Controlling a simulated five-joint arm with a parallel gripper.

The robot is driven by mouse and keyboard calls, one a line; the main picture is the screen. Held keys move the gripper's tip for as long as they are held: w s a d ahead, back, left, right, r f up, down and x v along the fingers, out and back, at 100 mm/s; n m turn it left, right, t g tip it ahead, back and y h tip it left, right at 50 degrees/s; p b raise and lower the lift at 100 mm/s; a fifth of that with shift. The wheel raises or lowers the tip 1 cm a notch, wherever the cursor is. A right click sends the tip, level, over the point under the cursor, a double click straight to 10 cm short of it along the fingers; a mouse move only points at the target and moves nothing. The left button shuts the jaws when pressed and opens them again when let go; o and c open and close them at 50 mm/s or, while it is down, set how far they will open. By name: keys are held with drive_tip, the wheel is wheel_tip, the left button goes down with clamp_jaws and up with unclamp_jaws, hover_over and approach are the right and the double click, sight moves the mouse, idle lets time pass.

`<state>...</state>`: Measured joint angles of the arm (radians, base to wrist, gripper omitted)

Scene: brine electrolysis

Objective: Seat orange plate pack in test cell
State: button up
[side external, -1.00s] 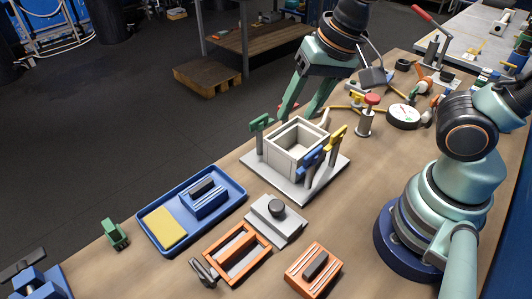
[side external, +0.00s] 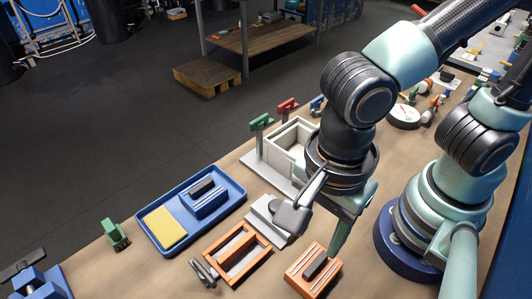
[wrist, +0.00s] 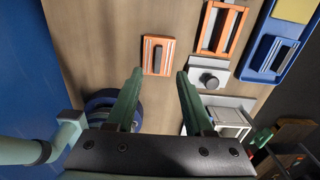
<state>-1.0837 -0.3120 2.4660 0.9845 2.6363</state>
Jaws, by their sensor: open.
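The orange plate pack (side external: 305,284), a block with pale stripes and a black handle, lies on the bench at the front. It also shows in the wrist view (wrist: 148,58). My gripper (side external: 336,245) is open and empty, above and just behind the pack in the side view. In the wrist view the pack shows just beyond and between the fingertips (wrist: 160,73), apart from them. The test cell (side external: 285,143) is a pale open box on a grey base. My arm hides its right side. It is partly visible in the wrist view (wrist: 228,118).
A grey block with a black knob (side external: 262,222) and an orange open frame (side external: 237,254) lie left of the pack. A blue tray (side external: 158,250) holds a blue pack and yellow pad. Green (side external: 261,122) and red (side external: 287,106) clamps stand by the cell.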

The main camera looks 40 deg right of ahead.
hover_over(307, 274)
drive_tip(key=f, duration=0.6)
drive_tip(key=shift+d+f, duration=0.15)
drive_tip(key=shift+d, duration=0.1)
drive_tip(key=shift+a+f, duration=0.2)
drive_tip(key=shift+f, duration=2.75)
clamp_jaws()
